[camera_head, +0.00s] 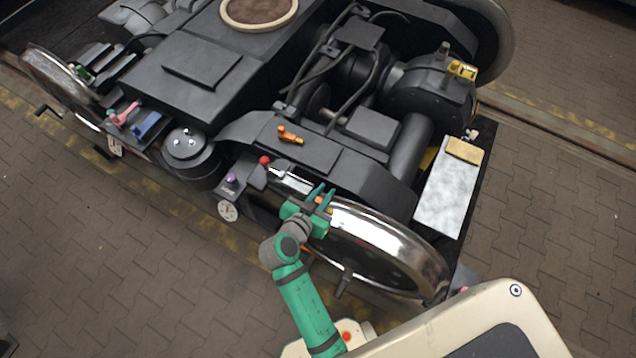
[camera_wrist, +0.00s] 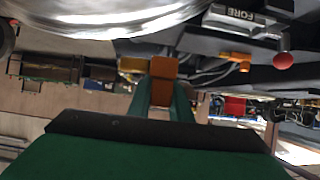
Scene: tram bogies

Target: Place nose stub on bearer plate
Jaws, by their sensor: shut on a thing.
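My green gripper (camera_head: 322,195) is shut on an orange block (camera_head: 321,204), which I take for the nose stub. In the wrist view the block (camera_wrist: 163,78) sits upright between the two green fingers. The gripper is over the near rim of the big polished wheel, clear of any plate as far as I can see. A silvery plate (camera_head: 291,181) lies on the frame just left of the gripper; in the wrist view a light piece marked FORE (camera_wrist: 240,16) shows at upper right. A larger pale plate (camera_head: 446,195) is at the right end. I cannot tell which is the bearer plate.
A red ball knob (camera_head: 264,160) stands near the silvery plate. An orange handle (camera_head: 290,135) lies on the dark frame behind. A yellowish block (camera_head: 463,151) rests on the pale plate. The polished wheel (camera_head: 390,245) and dark frame crowd the gripper; the paved floor is clear at left.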

